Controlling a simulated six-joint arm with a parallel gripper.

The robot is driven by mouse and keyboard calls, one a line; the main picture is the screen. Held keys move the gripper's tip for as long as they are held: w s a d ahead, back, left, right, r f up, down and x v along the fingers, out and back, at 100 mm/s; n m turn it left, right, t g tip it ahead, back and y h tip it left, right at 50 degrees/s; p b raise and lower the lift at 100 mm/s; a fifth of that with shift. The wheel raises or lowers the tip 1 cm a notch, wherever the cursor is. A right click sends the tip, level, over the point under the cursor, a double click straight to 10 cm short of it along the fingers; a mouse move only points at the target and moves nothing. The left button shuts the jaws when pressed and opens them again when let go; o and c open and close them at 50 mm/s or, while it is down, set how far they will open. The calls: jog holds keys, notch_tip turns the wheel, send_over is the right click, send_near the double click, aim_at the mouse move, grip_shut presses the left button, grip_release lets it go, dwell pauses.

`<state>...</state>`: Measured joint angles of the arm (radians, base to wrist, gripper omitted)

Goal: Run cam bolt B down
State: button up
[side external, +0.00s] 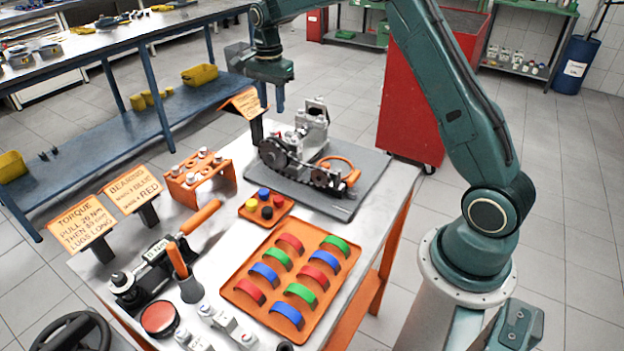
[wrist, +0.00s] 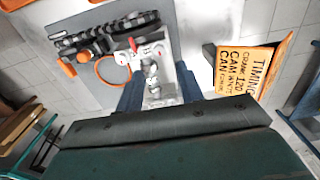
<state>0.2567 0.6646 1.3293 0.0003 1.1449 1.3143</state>
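The engine assembly (side external: 300,150) stands on a grey mat (side external: 345,200), with a dark toothed sprocket, a chain and an orange loop at its front. In the wrist view its chain (wrist: 105,35) is at upper left, and a pale metal part (wrist: 158,80) shows between my fingers. My gripper (side external: 270,102) is to the left of the engine and above the table in the side view. In the wrist view, the two dark blue fingers of my gripper (wrist: 160,92) are apart, and nothing is clearly held. I cannot pick out cam bolt B.
An orange timing sign (wrist: 245,68) stands right of my fingers, also seen in the side view (side external: 246,103). An orange rack (side external: 197,180), a tray of coloured shells (side external: 248,317), a small tray of caps (side external: 287,216) and a torque wrench (side external: 200,217) occupy the table.

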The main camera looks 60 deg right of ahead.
notch_tip(320, 180, up, 8)
dwell(0.4)
dwell(0.3)
jog(key=s+a+r+n+t, duration=0.1)
jog(key=s+a+r+n, duration=0.35)
jog(key=s, duration=0.35)
jog(key=s+a+r+n+t, duration=0.2)
jog(key=s+a+r+n, duration=0.25)
jog(key=s, duration=0.35)
jog(key=s+a+f+n+t, duration=0.1)
jog(key=s+n, duration=0.3)
jog(key=s, duration=0.5)
jog(key=s+a+f+n+t, duration=0.1)
jog(key=s+a+f+n, duration=0.3)
jog(key=s, duration=0.6)
jog(key=shift+f+n+t, duration=0.2)
jog(key=shift+n+t, duration=0.1)
jog(key=shift+n, duration=0.2)
